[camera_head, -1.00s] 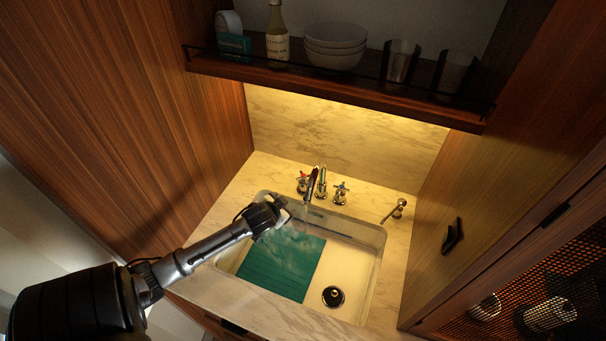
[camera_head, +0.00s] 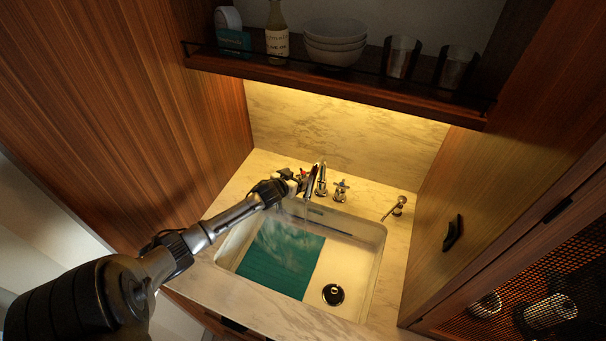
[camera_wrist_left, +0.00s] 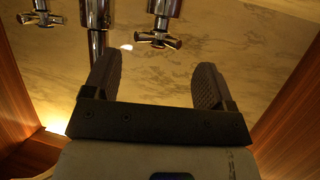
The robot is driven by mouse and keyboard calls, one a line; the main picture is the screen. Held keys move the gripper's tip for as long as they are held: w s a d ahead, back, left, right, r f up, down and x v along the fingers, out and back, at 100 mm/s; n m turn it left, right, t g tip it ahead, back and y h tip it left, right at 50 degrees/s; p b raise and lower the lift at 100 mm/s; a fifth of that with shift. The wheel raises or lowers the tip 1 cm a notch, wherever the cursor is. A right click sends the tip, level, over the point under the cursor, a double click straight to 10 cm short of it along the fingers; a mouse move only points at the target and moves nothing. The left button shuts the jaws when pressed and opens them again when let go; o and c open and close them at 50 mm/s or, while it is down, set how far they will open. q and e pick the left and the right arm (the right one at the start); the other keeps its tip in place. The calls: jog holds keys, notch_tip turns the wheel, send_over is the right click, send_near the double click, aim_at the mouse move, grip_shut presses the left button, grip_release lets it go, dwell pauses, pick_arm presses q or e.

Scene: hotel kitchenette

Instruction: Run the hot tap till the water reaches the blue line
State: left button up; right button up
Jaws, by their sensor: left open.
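The hot tap (camera_head: 302,174), with a red mark, stands left of the chrome spout (camera_head: 321,178). My left gripper (camera_head: 297,182) is beside it, its jaws partly hidden in the head view. In the upside-down left wrist view, the open fingers (camera_wrist_left: 155,82) are empty, with the hot tap's cross handle (camera_wrist_left: 158,40) ahead between them; no contact is clear. A faint pale streak below the spout looks like running water. The white sink (camera_head: 372,268) has a thin dark line (camera_head: 340,233) on its back wall; its blue colour and the water level are unclear. My right gripper is not visible.
The cold tap (camera_head: 340,190) stands right of the spout, with a soap dispenser (camera_head: 396,207) farther right. A teal mat (camera_head: 278,262) and dark drain (camera_head: 333,294) are in the sink. A shelf (camera_head: 330,87) with bowls (camera_head: 334,42) overhangs the back; wooden walls flank the counter.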

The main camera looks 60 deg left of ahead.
aim_at(302, 173)
pick_arm(q)
jog(key=shift+b+x, duration=0.45)
jog(key=shift+x, duration=2.35)
jog(key=shift+c, duration=0.4)
jog(key=c, duration=0.9)
